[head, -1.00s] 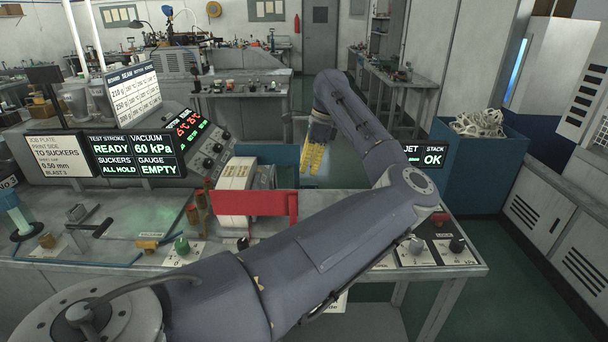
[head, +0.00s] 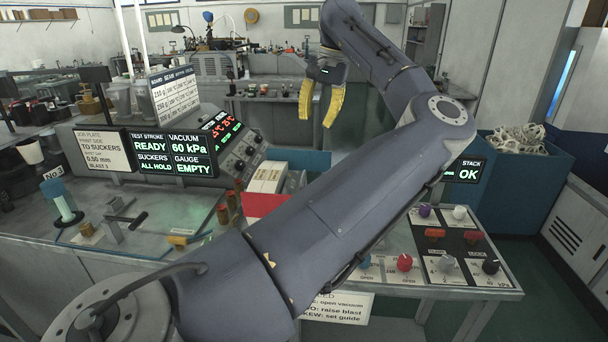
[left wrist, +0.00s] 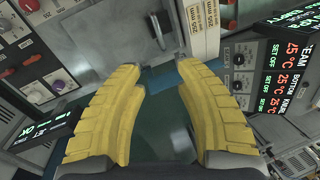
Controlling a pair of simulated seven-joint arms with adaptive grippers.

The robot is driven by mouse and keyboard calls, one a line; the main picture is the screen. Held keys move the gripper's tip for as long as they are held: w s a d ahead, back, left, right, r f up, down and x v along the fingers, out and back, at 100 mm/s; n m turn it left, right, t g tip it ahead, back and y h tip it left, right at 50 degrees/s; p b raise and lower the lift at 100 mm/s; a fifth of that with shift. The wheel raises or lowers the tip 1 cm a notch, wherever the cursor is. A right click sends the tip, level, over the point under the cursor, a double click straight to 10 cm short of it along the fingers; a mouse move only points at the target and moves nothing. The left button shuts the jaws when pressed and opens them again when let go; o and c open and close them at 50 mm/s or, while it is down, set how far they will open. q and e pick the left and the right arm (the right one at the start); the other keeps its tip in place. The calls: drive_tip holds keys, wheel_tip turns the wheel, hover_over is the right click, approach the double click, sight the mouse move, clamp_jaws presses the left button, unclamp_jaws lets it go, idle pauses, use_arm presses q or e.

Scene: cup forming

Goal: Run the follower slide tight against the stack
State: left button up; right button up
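A white, block-like stack (head: 267,178) stands on the bench in the head view, left of my left forearm. A red plate (head: 262,203) stands at its near side, its right part hidden behind my arm; it may be the follower slide, but I cannot tell whether it touches the stack. My left gripper (head: 316,122) is high, beyond the bench and to the right of the stack. Its yellow fingers are apart and empty. The left wrist view shows the same open gripper (left wrist: 160,75), with a pale labelled block (left wrist: 203,28) above the fingertips. My right gripper is out of view.
A control panel with coloured knobs (head: 445,245) lies on the right of the bench. Status screens (head: 155,152) stand on the left. A blue bin (head: 515,175) of pale scrap stands at the right. My left arm crosses above the bench.

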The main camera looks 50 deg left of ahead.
use_arm(q)
drive_tip(key=n, duration=0.2)
approach(304, 175)
drive_tip(key=f, duration=0.3)
drive_tip(key=s+f, duration=0.1)
drive_tip(key=f, duration=0.2)
drive_tip(key=a+f, duration=0.1)
drive_tip(key=f, duration=0.2)
drive_tip(key=shift+s+a+f, duration=0.1)
drive_tip(key=shift+s, duration=0.05)
drive_tip(key=shift+c, duration=0.2)
clamp_jaws()
drive_tip(key=shift+f, duration=0.1)
idle(0.6)
